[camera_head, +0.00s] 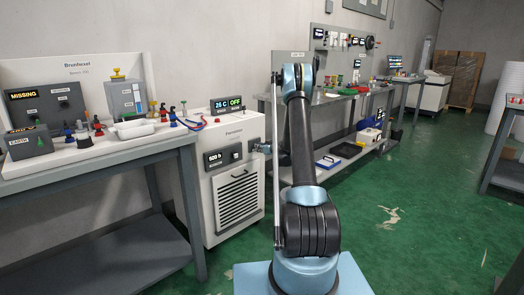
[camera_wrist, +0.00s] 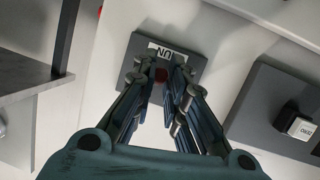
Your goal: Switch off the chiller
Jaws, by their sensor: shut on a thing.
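The chiller (camera_head: 222,195) is a white cabinet with a vent grille, standing between the benches in the head view. The display (camera_head: 227,104) on its top reads 26 C and OFF. In the wrist view, a dark grey switch plate (camera_wrist: 190,72) on a white panel carries a white label (camera_wrist: 173,55), partly covered, with the letters UN showing upside down.
A second dark plate with a light button (camera_wrist: 298,126) is at the right in the wrist view. Left of the chiller, a grey bench (camera_head: 100,160) holds valves and boxes. Another bench (camera_head: 335,97) stands behind my arm. Green floor at the right is open.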

